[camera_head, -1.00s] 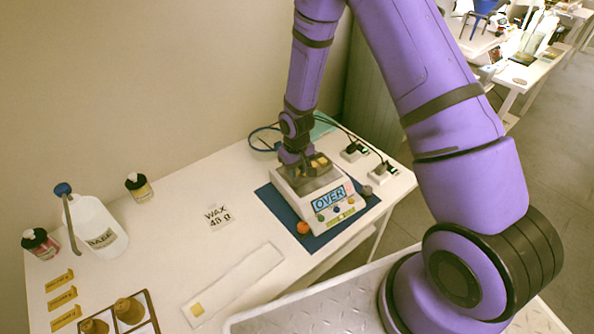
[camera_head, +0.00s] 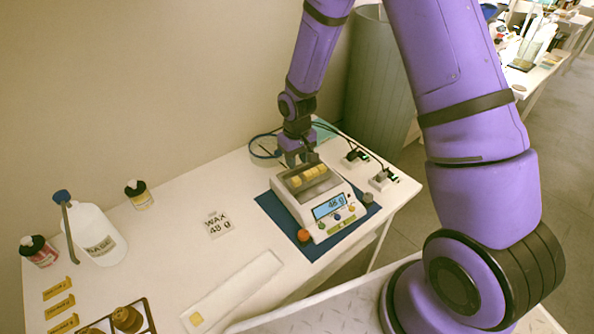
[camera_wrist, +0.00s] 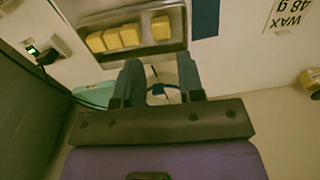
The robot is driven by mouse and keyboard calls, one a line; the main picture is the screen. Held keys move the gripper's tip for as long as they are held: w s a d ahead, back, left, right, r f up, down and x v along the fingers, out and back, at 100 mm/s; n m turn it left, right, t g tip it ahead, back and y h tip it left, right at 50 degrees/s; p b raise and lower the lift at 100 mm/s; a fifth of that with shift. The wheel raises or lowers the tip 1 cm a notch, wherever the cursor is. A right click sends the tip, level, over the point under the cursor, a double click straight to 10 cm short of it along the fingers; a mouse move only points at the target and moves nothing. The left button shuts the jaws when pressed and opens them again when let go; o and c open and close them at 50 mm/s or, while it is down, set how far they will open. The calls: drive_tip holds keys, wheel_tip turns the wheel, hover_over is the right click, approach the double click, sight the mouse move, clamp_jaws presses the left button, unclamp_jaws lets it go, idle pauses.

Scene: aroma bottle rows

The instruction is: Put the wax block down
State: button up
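Several yellow wax blocks (camera_head: 308,176) lie in the metal tray (camera_head: 318,188) on top of the white scale (camera_head: 328,212). The wrist view shows three of these blocks (camera_wrist: 112,39) close in a row and one block (camera_wrist: 160,27) a little apart. The scale's blue display (camera_head: 329,206) appears to read 48 g. My gripper (camera_head: 300,162) is just behind and above the tray's far edge. In the wrist view my gripper (camera_wrist: 160,78) has its two fingers apart with nothing between them.
A card reading WAX 48 g (camera_head: 218,224) lies left of the scale's blue mat (camera_head: 270,205). A single yellow block (camera_head: 196,319) sits on a pale strip (camera_head: 235,290). Cables and plugs (camera_head: 383,178) lie right of the scale. Bottles (camera_head: 95,235) stand at the left.

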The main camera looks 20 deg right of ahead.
drive_tip(key=s+d+r+t, duration=0.1)
drive_tip(key=s+r, duration=0.2)
drive_tip(key=r, duration=0.6)
drive_tip(key=s+d+r+m+t, duration=0.1)
drive_tip(key=s+d+r, duration=0.15)
drive_tip(key=r, duration=0.55)
drive_tip(key=s+d+r+t, duration=0.1)
drive_tip(key=s+r, duration=0.2)
drive_tip(key=r, duration=0.6)
drive_tip(key=s+d+r+t, duration=0.1)
drive_tip(key=s+r, duration=0.4)
drive_tip(key=s, duration=0.5)
drive_tip(key=s+d+r+m+t, duration=0.1)
drive_tip(key=s+r, duration=0.5)
drive_tip(key=s, duration=0.4)
drive_tip(key=shift+d+r+m, duration=0.15)
drive_tip(key=shift+d+m, duration=0.05)
drive_tip(key=shift+m, duration=0.1)
idle(0.8)
